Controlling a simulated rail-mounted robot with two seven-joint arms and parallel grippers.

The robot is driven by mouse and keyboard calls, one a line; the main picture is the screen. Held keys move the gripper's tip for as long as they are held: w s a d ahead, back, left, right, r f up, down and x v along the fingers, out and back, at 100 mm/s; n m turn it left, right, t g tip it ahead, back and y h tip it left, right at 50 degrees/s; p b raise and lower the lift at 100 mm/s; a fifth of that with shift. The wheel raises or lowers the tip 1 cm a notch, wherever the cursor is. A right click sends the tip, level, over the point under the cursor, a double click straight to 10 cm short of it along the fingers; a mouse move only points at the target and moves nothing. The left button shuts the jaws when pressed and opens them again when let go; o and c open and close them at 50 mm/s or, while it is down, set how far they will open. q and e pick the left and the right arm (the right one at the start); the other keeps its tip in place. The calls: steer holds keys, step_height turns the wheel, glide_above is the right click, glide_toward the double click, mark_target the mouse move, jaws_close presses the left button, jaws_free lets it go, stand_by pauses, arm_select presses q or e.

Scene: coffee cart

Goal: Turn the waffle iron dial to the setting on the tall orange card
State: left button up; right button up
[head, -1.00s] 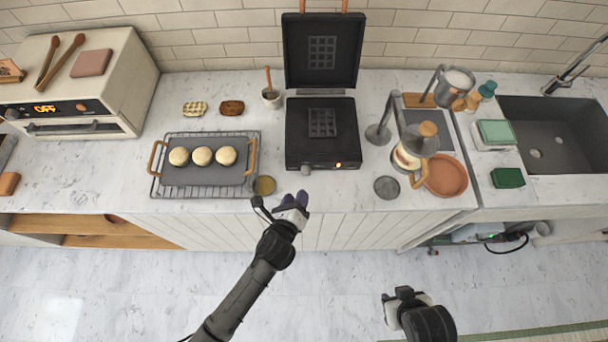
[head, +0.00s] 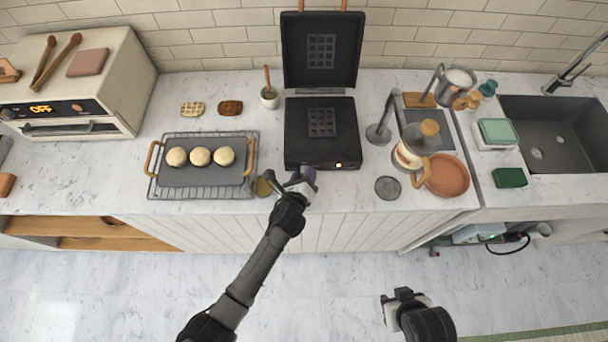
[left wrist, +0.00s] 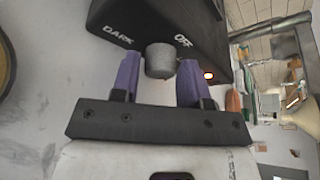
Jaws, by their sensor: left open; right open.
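The black waffle iron (head: 322,135) stands open on the counter. Its grey dial (left wrist: 160,60) is on the front face, with DARK and OFF lettered near it and a lit orange lamp (left wrist: 209,75) beside it. My left gripper (head: 302,176) is open at the iron's front edge. In the left wrist view its purple fingers stand on either side of the dial; I cannot tell whether they touch it. In the head view the gripper hides the dial. My right gripper (head: 403,296) is open and empty, low over the floor. I cannot make out the tall orange card.
A tray with several round buns (head: 200,157) on a wire rack stands left of the iron. A round brass piece (head: 263,187) lies close to my left gripper. A grey disc (head: 387,188), a glass press (head: 408,158) and a terracotta dish (head: 447,175) stand to the right.

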arm_select(q)
steer(key=shift+c, duration=0.3)
steer(key=c, duration=0.6)
steer(key=shift+r+m+y+p, duration=0.3)
steer(key=shift+m+p, duration=0.1)
steer(key=shift+p, duration=0.3)
steer(key=shift+m+y+p, duration=0.5)
steer(key=shift+m+p, duration=0.2)
steer(key=shift+p, duration=0.45)
steer(key=shift+d+m+g+y+p, duration=0.1)
steer(key=shift+m+g+y+p, duration=0.2)
steer(key=shift+m+y+p, duration=0.65)
steer(key=shift+f+m+p, duration=0.1)
steer(key=shift+m+p, duration=0.15)
steer(key=shift+p, duration=0.45)
